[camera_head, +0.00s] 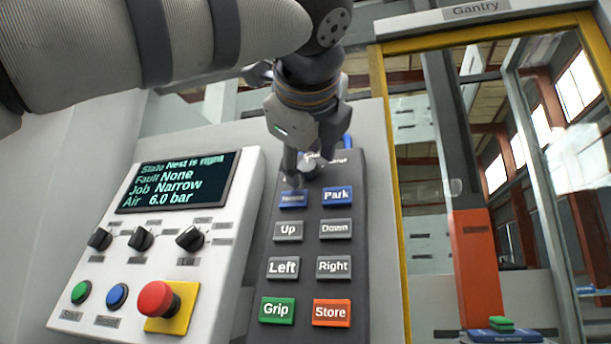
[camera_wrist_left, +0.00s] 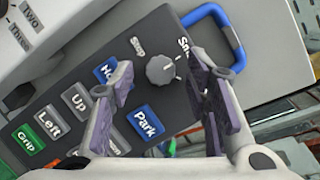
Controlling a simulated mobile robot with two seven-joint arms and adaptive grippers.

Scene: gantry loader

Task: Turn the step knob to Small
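The step knob (camera_wrist_left: 161,71) is a small grey round knob at the top end of the dark button pendant (camera_wrist_left: 62,95). In the head view the knob (camera_head: 308,166) is partly hidden by my left gripper. Small lettering lies on either side of it, one label partly covered by a finger; I cannot tell for sure where the knob points. My left gripper (camera_wrist_left: 160,80) is open, its fingers apart on either side of the knob in the wrist view, with visible gaps. In the head view the gripper (camera_head: 312,160) is over the pendant's top end. My right gripper is not in view.
A white panel with a screen (camera_head: 176,182), small knobs and a red stop button (camera_head: 157,299) stands left. A yellow-framed gantry door (camera_head: 392,200) is right. A blue handle (camera_wrist_left: 222,30) rises beside the knob.

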